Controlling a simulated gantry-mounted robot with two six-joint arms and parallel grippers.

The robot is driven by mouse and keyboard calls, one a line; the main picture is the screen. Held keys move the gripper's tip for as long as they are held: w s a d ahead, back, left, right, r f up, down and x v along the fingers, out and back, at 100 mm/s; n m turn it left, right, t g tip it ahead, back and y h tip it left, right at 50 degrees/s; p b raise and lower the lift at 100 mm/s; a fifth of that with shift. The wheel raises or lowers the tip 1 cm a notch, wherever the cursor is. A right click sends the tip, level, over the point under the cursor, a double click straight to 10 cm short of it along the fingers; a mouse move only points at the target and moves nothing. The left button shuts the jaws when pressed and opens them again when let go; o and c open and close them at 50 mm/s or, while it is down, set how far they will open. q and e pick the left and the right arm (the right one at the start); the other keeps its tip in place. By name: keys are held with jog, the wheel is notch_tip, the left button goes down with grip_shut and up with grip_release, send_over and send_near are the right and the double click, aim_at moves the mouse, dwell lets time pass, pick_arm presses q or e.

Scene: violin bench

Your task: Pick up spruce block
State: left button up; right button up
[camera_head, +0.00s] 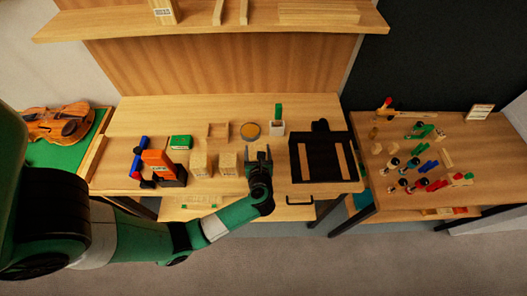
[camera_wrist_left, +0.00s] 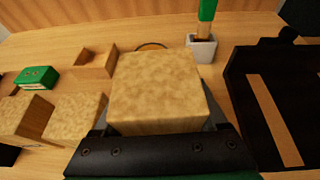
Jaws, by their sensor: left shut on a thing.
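The spruce block (camera_wrist_left: 157,85) is a pale, mottled wooden block, large in the middle of the left wrist view. My left gripper (camera_head: 258,158) is shut on it at the front middle of the bench, left of the black fixture. The dark gripper body lies along the near side of the block in the wrist view, and the fingers are mostly hidden under it. In the head view the gripper largely covers the block. Whether the block touches the bench top cannot be told. My right gripper is not in view.
Two similar pale blocks (camera_head: 227,163) (camera_head: 199,164) stand left of the gripper. Behind are an open wooden tray (camera_head: 217,131), a round tin (camera_head: 250,131) and a white pot (camera_head: 277,127) with a green-handled tool. A black fixture (camera_head: 320,153) stands right; an orange-and-black tool (camera_head: 158,162) is left.

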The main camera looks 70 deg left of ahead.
pick_arm(q)
jog(key=s+r, duration=0.2)
jog(key=s, duration=0.2)
jog(key=s+r+p, duration=0.1)
jog(key=s+r, duration=0.1)
jog(key=s, duration=0.2)
jog(key=s+r+p, duration=0.1)
jog(key=s+r, duration=0.2)
jog(key=shift+s+d+r, duration=0.1)
jog(key=shift+s+d, duration=0.3)
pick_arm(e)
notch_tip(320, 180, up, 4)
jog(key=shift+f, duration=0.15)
